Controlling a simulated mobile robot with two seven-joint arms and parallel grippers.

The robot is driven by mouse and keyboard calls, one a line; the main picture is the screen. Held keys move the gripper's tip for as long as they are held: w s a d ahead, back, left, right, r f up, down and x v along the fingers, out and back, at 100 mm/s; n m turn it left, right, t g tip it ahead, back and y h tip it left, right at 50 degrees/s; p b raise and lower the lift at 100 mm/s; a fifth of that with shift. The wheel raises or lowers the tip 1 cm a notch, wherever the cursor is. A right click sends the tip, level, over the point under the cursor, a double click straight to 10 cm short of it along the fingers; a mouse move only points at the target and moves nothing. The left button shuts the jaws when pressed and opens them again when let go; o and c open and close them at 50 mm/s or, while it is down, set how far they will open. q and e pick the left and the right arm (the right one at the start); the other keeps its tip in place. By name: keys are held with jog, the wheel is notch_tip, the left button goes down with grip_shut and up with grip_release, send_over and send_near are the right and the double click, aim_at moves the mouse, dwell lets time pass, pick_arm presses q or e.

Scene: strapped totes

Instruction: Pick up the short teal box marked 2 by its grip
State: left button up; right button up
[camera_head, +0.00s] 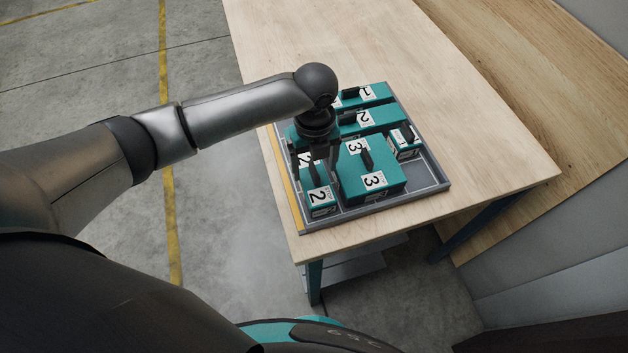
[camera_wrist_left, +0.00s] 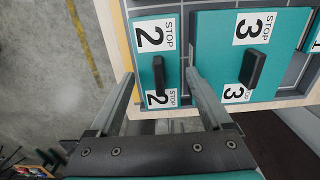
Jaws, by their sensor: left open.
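A narrow teal box marked 2 (camera_head: 320,211) sits at the front left of the grey tray, with a dark raised grip on top. In the left wrist view this box (camera_wrist_left: 155,34) shows two white "STOP 2" labels with its black grip (camera_wrist_left: 159,76) between them. My left gripper (camera_head: 318,172) is over this box, pointing down and open. In the left wrist view its fingertips (camera_wrist_left: 160,76) lie on either side of the grip, apart from it; their height above the box is unclear. Another, longer-looking teal box marked 2 (camera_head: 383,117) lies farther back. My right gripper is out of view.
A large teal box marked 3 (camera_head: 390,183) stands close to the right. A teal box marked 1 (camera_head: 377,92) is at the back, a small teal box (camera_head: 406,153) at the right. The grey tray (camera_head: 432,191) sits on a wooden table (camera_head: 490,150), clear to the right.

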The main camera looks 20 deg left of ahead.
aim_at(314, 180)
pick_arm(q)
notch_tip(314, 180, down, 5)
jog(key=shift+s+f, duration=0.1)
jog(key=shift+f, duration=0.05)
grip_shut()
dwell(0.8)
